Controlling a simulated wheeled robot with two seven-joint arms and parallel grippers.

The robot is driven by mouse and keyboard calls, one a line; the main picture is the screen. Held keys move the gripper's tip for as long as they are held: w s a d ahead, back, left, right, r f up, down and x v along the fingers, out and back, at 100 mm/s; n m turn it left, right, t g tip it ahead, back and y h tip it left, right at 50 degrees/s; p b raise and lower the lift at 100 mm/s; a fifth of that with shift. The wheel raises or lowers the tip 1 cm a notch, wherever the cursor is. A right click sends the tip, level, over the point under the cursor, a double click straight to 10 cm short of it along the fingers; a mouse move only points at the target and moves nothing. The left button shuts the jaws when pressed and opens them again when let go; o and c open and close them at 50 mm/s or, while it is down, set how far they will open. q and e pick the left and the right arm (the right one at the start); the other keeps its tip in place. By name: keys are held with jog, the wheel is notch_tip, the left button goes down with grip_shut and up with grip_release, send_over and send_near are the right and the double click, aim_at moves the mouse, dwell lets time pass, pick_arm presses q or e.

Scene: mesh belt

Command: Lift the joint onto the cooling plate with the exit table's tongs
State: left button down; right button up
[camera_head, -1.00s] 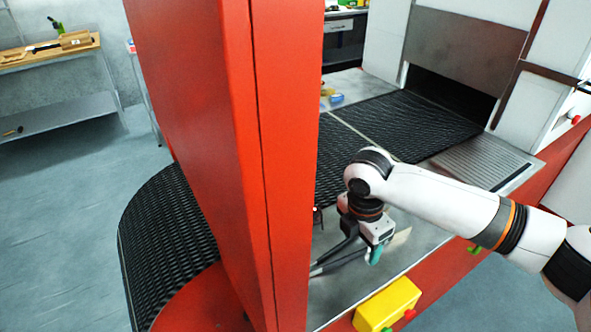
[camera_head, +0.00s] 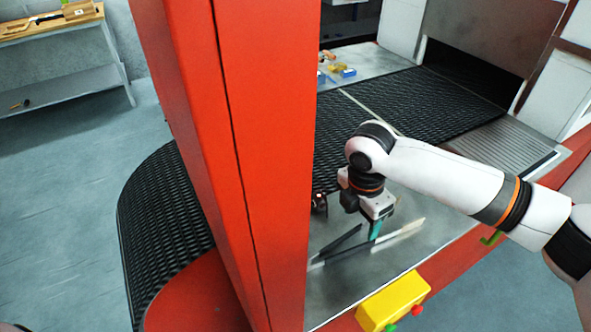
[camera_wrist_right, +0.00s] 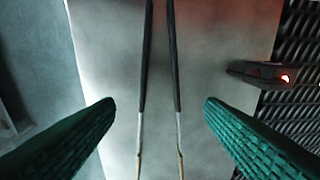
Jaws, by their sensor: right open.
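The tongs (camera_head: 337,245) lie on the steel exit table, two long arms with dark and pale lengths. In the right wrist view the tongs (camera_wrist_right: 160,75) run lengthwise between my green fingertips. My right gripper (camera_head: 375,228) is open above them, its fingers (camera_wrist_right: 160,108) apart on either side and not touching them. A dark piece with a glowing red spot, possibly the joint (camera_wrist_right: 265,75), sits by the belt's edge; in the head view the dark piece (camera_head: 319,203) is partly behind the red post. A ribbed metal plate, possibly the cooling plate (camera_head: 500,150), is at right. My left gripper is not in view.
A tall red post (camera_head: 235,150) blocks the middle left. The black mesh belt (camera_head: 400,110) runs behind my right gripper. A yellow button box (camera_head: 392,303) is on the front edge. Small blue and yellow items (camera_head: 338,70) lie at the back.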

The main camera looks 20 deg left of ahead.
jog(key=b, duration=0.4)
send_over(357, 242)
jog(key=f, duration=0.4)
jog(key=shift+s+a, duration=0.15)
jog(key=shift+s, duration=0.15)
jog(key=shift+w+f+p, duration=0.1)
jog(key=shift+f+p, duration=0.45)
jog(key=shift+f, duration=0.35)
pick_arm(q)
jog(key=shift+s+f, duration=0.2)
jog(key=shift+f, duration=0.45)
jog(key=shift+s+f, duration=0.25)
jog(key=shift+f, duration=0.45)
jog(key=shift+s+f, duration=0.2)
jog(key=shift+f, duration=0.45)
pick_arm(e)
jog(key=shift+f, duration=0.65)
jog(key=shift+c, duration=0.5)
jog(key=c, duration=0.6)
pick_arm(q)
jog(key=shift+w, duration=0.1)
pick_arm(e)
jog(key=shift+r, duration=0.1)
